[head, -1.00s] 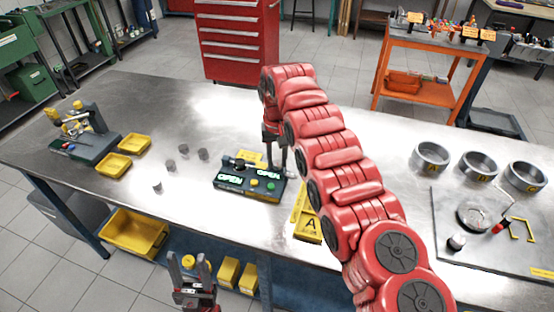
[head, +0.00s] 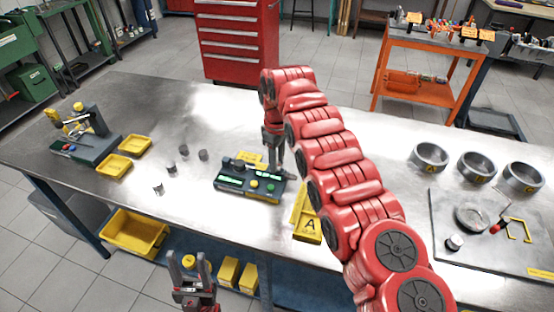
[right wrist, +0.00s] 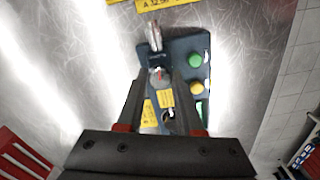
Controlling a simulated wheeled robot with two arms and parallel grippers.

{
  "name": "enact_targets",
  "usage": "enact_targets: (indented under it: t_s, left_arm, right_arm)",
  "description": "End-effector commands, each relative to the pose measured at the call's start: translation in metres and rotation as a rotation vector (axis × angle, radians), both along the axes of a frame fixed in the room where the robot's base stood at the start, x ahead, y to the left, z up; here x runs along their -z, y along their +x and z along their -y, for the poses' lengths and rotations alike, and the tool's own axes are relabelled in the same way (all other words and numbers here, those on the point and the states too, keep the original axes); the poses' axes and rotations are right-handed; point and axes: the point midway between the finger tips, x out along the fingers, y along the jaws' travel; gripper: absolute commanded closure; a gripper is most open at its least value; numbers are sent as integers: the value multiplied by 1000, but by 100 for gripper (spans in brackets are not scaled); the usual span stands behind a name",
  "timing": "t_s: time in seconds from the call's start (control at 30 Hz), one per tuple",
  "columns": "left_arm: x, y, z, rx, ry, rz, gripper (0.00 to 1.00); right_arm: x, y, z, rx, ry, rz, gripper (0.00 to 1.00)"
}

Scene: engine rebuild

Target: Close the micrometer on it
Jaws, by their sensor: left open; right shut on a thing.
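The micrometer unit (head: 248,186) is a dark blue-green box with two display windows and green and yellow buttons, standing on the bench. It also shows in the right wrist view (right wrist: 186,55). My right gripper (right wrist: 160,77) reaches down over it and is shut on a small metal part (right wrist: 158,74) at the unit. The fingers hide much of that part, and I cannot tell whether it is a workpiece or part of the micrometer. My left gripper (head: 190,262) is open and empty in front of the bench, away from the unit.
Several small grey cylinders (head: 183,150) stand left of the unit. Yellow trays (head: 134,144) and another device (head: 88,140) are farther left. Metal rings (head: 430,157) and a grey plate (head: 490,250) are at the right.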

Motion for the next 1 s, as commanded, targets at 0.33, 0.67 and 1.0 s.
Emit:
enact_targets:
  t_s: [0.33, 0.67, 1.0]
  left_arm:
    - [-2, 0, 0, 0, 0, 0, 48]
    - [-2, 0, 0, 0, 0, 0, 48]
    - [-2, 0, 0, 0, 0, 0, 48]
  right_arm:
    - [0, 0, 0, -132, 0, -1, 100]
    - [0, 0, 0, -154, -1, -1, 100]
    - [0, 0, 0, -153, 0, 0, 41]
